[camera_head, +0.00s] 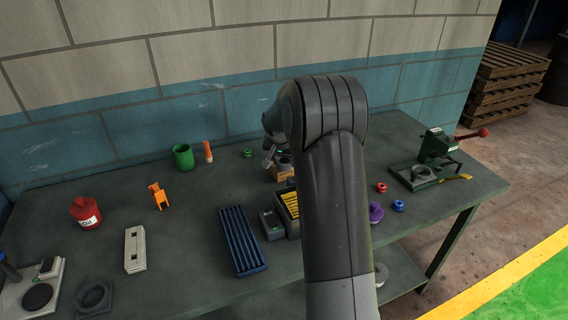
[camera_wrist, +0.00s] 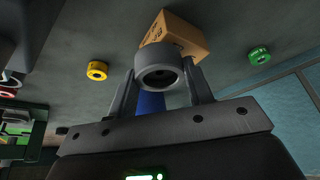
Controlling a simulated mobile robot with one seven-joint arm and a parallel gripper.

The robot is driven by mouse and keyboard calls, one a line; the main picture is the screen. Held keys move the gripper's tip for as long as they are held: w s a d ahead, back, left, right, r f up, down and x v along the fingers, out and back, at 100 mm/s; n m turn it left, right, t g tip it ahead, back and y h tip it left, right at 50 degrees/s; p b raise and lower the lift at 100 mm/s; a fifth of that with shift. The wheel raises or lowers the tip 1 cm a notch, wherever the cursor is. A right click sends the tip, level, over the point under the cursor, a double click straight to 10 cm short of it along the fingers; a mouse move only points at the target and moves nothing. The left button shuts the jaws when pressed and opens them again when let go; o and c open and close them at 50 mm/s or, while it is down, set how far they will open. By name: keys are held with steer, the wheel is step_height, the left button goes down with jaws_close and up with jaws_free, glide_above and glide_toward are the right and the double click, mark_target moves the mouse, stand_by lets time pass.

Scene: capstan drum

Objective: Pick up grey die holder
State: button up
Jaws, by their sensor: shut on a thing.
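The grey die holder (camera_wrist: 160,72) is a thick round grey piece with a dark hole in its face. In the wrist view it sits between the two fingers of my gripper (camera_wrist: 161,82), which is shut on it. In the head view the die holder (camera_head: 284,162) shows small beside my gripper (camera_head: 272,158), just above a cardboard box. My arm hides much of the area to its right. I cannot tell whether the die holder touches the box.
The cardboard box (camera_wrist: 176,38) is close behind the die holder. A yellow ring (camera_wrist: 97,70) and a green ring (camera_wrist: 259,56) lie on either side. A blue ribbed tray (camera_head: 242,240), green cup (camera_head: 183,157) and green press (camera_head: 432,155) stand on the bench.

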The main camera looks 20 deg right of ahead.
step_height(320, 180, up, 3)
steer(key=s+d+r, duration=0.7)
steer(key=s+d, duration=0.1)
glide_toward(285, 160)
steer(key=w+f, duration=0.2)
steer(key=w+d+f, duration=0.1)
steer(key=w+f, duration=0.1)
steer(key=shift+w+d+f, duration=0.2)
steer(key=shift+w, duration=0.2)
steer(key=shift+f, duration=1.95)
steer(key=shift+f, duration=0.1)
steer(key=o, duration=1.3)
